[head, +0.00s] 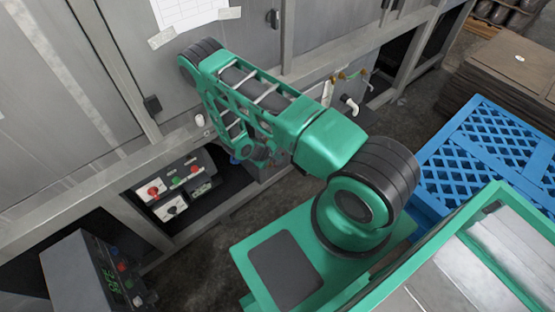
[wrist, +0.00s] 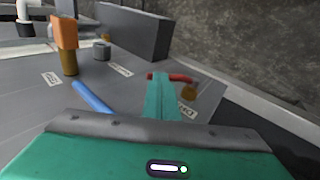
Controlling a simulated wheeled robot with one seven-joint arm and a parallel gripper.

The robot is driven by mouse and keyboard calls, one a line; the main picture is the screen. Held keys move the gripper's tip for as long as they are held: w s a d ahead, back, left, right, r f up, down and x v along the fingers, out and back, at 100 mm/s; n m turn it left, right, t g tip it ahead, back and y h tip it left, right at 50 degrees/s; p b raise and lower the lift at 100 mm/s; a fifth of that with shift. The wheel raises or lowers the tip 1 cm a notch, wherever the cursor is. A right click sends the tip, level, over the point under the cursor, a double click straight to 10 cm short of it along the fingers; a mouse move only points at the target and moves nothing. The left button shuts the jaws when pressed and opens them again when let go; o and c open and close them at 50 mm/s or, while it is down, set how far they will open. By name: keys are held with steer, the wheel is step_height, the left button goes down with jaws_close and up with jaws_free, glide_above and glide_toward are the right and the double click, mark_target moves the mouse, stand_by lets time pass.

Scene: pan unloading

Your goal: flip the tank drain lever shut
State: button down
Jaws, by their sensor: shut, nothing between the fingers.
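In the wrist view a red lever (wrist: 181,78) lies roughly flat across the picture just beyond my fingertips, with a brass fitting (wrist: 189,93) near its right end. A white label (wrist: 186,113), partly covered, appears to read "Drain" beside it. My gripper (wrist: 160,77) is shut and empty, its green fingers pointing at the lever and hiding its middle part. I cannot tell whether they touch it. In the head view my own arm covers the gripper and the lever.
The wrist view also shows a blue lever (wrist: 92,97) and an upright orange handle (wrist: 64,32) on the grey panel (wrist: 115,85), with a dark grey block (wrist: 135,30) behind. The head view shows a control box (head: 174,188) and a blue pallet (head: 480,150).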

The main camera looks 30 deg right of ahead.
steer(key=shift+d+f, duration=0.15)
steer(key=shift+d, duration=0.05)
steer(key=d+r+v, duration=0.1)
steer(key=v, duration=1.2)
steer(key=shift+s, duration=0.2)
steer(key=shift+r, duration=0.1)
steer(key=s+a+f+t+h, duration=0.1)
steer(key=a+f+h, duration=0.1)
steer(key=a+f, duration=0.2)
steer(key=shift+s+a+t, duration=0.3)
steer(key=shift+a, duration=0.05)
